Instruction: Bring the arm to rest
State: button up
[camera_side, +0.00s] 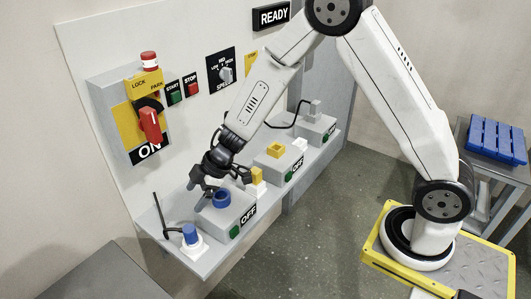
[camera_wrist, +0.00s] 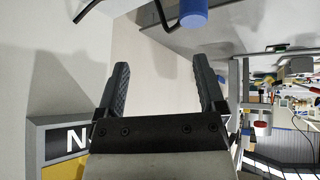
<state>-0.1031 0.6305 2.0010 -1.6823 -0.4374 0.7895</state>
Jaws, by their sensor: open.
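My gripper (camera_side: 203,190) is at the end of my white arm, which reaches down from the upper right to the grey shelf (camera_side: 215,257). It hangs close to the blue ring socket (camera_side: 222,199) on the nearest grey box; I cannot tell whether it touches. In the wrist view the two dark fingers of my gripper (camera_wrist: 162,80) are apart, with nothing between them. A blue plug (camera_side: 190,236) stands on a white holder in front of that box; it also shows at the top of the wrist view (camera_wrist: 193,14).
A yellow plug (camera_side: 257,176) stands beside the middle box, which has a yellow socket (camera_side: 276,150). A grey plug (camera_side: 315,108) is at the far box. The wall panel carries a red lever (camera_side: 150,125) and a READY sign (camera_side: 271,15). A blue rack (camera_side: 497,140) stands right.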

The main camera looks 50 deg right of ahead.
jog(key=s+d+r+m+t+h, duration=0.1)
jog(key=s+d+r+m+h, duration=0.15)
jog(key=d+m, duration=0.2)
jog(key=s+d+r+m+t+h, duration=0.1)
jog(key=s+d+r+m+h, duration=0.15)
jog(key=d, duration=0.25)
jog(key=s+d+m+g, duration=0.1)
jog(key=s+m+g, duration=0.1)
jog(key=s, duration=0.4)
jog(key=s+d+r+m+g, duration=0.1)
jog(key=s+m, duration=0.2)
jog(key=s, duration=0.4)
jog(key=shift+d+r+m+g+h, duration=0.2)
jog(key=shift+d+m+g+h, duration=0.1)
jog(key=shift+d+m+g, duration=0.1)
